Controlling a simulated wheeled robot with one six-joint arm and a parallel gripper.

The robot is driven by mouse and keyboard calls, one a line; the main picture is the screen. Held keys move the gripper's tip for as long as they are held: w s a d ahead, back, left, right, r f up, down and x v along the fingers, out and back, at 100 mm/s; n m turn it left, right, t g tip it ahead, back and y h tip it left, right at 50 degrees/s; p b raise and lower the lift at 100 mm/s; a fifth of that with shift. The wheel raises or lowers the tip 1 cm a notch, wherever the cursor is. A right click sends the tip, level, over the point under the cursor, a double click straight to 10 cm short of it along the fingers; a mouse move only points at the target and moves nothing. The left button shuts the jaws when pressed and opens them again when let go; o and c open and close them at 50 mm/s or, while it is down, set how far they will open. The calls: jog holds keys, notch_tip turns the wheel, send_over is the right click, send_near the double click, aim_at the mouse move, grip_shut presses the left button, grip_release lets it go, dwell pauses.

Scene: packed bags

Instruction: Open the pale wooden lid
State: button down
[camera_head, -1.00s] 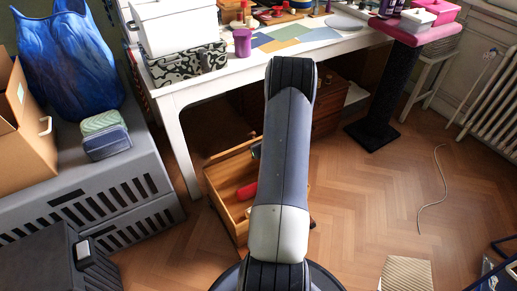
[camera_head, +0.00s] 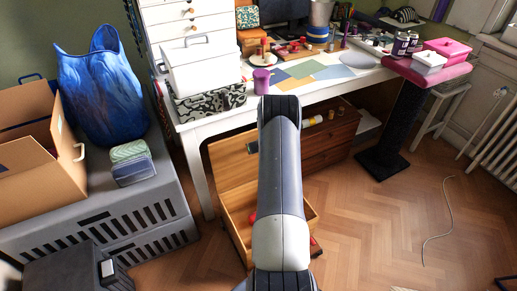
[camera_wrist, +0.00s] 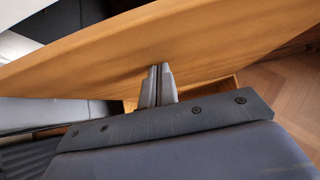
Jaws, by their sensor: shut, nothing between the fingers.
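The pale wooden lid (camera_head: 228,165) stands raised at the back of an open wooden box (camera_head: 232,228) on the floor, under the white table. My arm hides part of the lid and box in the head view. In the wrist view the wooden panel (camera_wrist: 190,45) spans the picture as a broad slanted board. My gripper (camera_wrist: 159,70) is shut and empty, its fingertips against or very close to the board's face; I cannot tell if they touch. The gripper is hidden behind my arm in the head view.
A red item (camera_head: 252,218) lies in the box. A wooden drawer unit (camera_head: 330,135) stands to the right, and a grey slatted crate (camera_head: 150,215) to the left. The white table (camera_head: 215,120) overhangs behind. The floor to the right is mostly clear, with a thin cord (camera_head: 447,215).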

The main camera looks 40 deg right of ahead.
aim_at(252, 132)
jog(key=shift+w+d+r, duration=0.1)
jog(key=shift+w+d, duration=0.05)
jog(key=shift+w, duration=0.5)
jog(key=shift+p, duration=0.3)
jog(key=r+p, duration=0.1)
jog(key=r, duration=0.2)
jog(key=s+r+p, duration=0.1)
jog(key=r+p, duration=0.1)
jog(key=r, duration=0.1)
jog(key=s+r+p, duration=0.1)
jog(key=r, duration=0.2)
jog(key=shift+s+a+r+p, duration=0.15)
jog(key=shift+a+r+p, duration=0.1)
jog(key=shift+r+p, duration=0.1)
jog(key=shift+f, duration=0.15)
notch_tip(252, 132, down, 10)
jog(key=w+b, duration=0.1)
jog(key=b, duration=0.4)
jog(key=shift+w+d, duration=0.2)
jog(key=shift+w, duration=0.05)
